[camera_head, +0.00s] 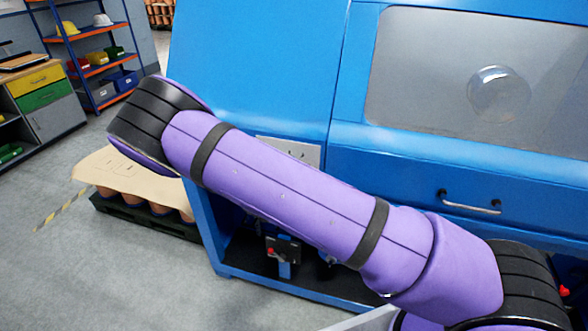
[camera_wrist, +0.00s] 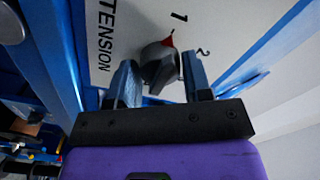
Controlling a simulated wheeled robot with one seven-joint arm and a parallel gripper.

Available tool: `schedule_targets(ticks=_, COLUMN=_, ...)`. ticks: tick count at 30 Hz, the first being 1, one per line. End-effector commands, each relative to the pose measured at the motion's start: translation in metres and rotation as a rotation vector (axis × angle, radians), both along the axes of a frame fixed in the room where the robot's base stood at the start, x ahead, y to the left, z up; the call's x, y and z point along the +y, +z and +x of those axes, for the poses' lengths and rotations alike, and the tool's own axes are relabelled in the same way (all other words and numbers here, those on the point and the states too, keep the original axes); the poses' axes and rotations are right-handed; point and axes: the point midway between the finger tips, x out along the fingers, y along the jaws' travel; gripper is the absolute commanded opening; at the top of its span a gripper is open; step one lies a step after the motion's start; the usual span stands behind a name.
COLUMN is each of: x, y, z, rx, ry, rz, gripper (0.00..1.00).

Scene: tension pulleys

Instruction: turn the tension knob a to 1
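The tension knob (camera_wrist: 160,66) is dark grey with a red pointer tip (camera_wrist: 168,41). It sits on a light panel (camera_wrist: 225,22) in the wrist view. The printed "1" (camera_wrist: 179,17) is just beyond the red tip, and the "2" (camera_wrist: 203,52) is to the right. The word "TENSION" runs down the left. My gripper (camera_wrist: 160,82) has its fingers apart, one on each side of the knob; I see no clear grip on it. In the head view my purple arm hides the gripper and knob; part of the light panel (camera_head: 306,153) shows above it.
A blue machine (camera_head: 262,65) fills the middle and right, with a window (camera_head: 430,60) and a door handle (camera_head: 470,204). A pallet (camera_head: 150,225) with a covered load stands at the left. A cabinet (camera_head: 55,118) and shelves stand farther back. Grey floor is clear at lower left.

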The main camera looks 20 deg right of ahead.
Motion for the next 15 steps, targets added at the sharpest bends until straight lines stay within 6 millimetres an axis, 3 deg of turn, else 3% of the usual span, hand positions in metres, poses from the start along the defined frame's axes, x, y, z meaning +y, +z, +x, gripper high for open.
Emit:
schedule_targets(ticks=1, x=0.0004, y=-0.0003, z=-0.0001, rx=0.0, ry=0.001, rz=0.0, gripper=0.57)
schedule_targets(ticks=3, x=0.0003, y=-0.0001, z=-0.0001, rx=0.0, ry=0.001, rz=0.0, gripper=0.67)
schedule_targets(ticks=15, x=0.0064, y=0.0001, z=-0.0088, rx=-0.001, ry=0.0, rz=0.001, gripper=0.67)
